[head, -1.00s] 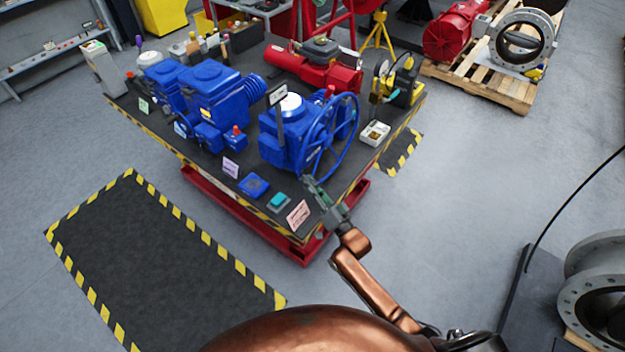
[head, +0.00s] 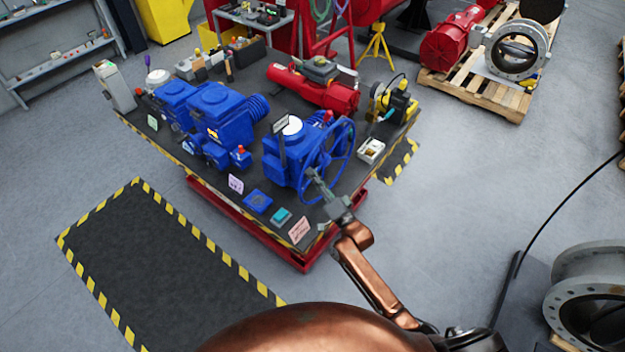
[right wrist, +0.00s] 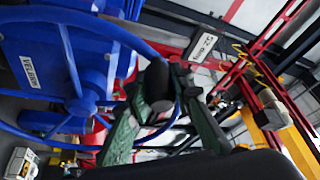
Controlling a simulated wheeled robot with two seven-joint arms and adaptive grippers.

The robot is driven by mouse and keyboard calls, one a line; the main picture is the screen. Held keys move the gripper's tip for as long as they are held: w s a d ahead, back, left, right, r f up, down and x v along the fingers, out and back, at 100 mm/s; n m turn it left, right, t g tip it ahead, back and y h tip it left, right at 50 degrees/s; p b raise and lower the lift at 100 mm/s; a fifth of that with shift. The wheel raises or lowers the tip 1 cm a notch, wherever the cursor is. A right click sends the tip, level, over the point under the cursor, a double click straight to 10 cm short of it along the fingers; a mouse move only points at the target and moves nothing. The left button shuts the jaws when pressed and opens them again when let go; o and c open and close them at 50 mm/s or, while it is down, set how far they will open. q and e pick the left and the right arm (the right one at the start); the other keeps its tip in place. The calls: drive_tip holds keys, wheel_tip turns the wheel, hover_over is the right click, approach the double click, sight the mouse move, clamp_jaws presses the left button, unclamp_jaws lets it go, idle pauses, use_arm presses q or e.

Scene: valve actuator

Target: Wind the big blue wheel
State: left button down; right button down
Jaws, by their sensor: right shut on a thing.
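The big blue wheel (head: 353,143) stands upright on the right side of a blue actuator (head: 285,152) on the table. In the right wrist view its rim (right wrist: 112,32), spokes and hub (right wrist: 84,105) fill the left side. My right gripper (head: 316,178) is at the lower part of the wheel. In the right wrist view its fingers (right wrist: 160,85) are shut around a dark knob-like handle (right wrist: 157,78) beside the rim. The exact finger contact is partly hidden. My left gripper is not in view.
The table (head: 330,213) also bears another blue actuator (head: 222,112), a red actuator (head: 315,92), a yellow-black device (head: 398,104) and small cards near its front edge. A grey flanged valve (head: 590,290) stands at lower right.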

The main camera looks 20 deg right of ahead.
drive_tip(key=shift+w+r, duration=0.15)
drive_tip(key=shift+r, duration=0.35)
drive_tip(key=c, duration=1.7)
unclamp_jaws()
drive_tip(key=shift+f, duration=0.1)
drive_tip(key=v, duration=1.2)
drive_tip(key=shift+f, duration=0.1)
